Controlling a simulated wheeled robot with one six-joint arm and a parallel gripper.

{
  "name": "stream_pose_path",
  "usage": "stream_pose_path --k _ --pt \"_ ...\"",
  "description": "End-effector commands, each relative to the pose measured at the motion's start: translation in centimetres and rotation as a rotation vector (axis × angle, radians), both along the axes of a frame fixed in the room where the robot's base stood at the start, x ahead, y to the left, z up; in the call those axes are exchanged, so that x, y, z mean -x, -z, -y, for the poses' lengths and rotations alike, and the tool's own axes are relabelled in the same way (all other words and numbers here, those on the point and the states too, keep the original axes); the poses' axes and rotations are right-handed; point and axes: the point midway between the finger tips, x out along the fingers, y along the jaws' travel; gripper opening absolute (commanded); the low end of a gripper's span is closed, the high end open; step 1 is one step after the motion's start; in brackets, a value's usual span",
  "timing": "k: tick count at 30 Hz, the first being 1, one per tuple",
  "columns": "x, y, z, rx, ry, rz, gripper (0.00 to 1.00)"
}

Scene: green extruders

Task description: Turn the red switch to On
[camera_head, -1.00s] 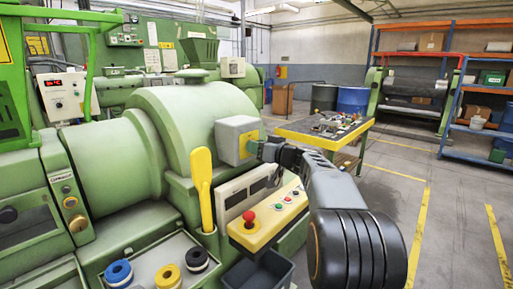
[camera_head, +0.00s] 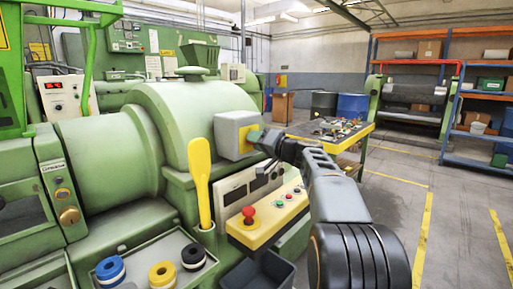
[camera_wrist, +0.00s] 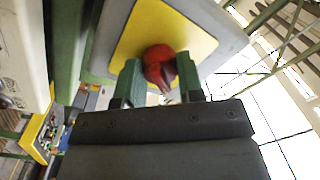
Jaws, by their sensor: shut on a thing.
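The red switch (camera_wrist: 159,66) is a rotary knob on a yellow plate (camera_wrist: 190,35) in the wrist view. The plate sits on a grey box (camera_head: 230,131) on the side of the green machine in the head view. My gripper (camera_wrist: 160,82) is at the knob, with one green finger on each side of it, shut on it. In the head view my gripper (camera_head: 262,142) reaches the yellow plate from the right and hides the knob. No On or Off marking is readable.
Below the box is a yellow control panel with a red mushroom button (camera_head: 249,214). A yellow lever (camera_head: 201,180) stands left of it. A dark bin (camera_head: 260,272) is below. A workbench (camera_head: 350,138) with clutter stands behind my arm. Open floor lies to the right.

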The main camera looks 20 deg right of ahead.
Motion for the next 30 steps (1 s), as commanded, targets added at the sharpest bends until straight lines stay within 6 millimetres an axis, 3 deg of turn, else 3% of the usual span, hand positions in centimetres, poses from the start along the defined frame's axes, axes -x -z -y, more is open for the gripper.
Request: stream_pose_path --k 18,30 --pt "0.01 0.08 -0.06 -0.524 -0.001 -0.241 0.11" --pt "0.01 0.05 -0.09 -0.771 -0.001 -0.353 0.11"
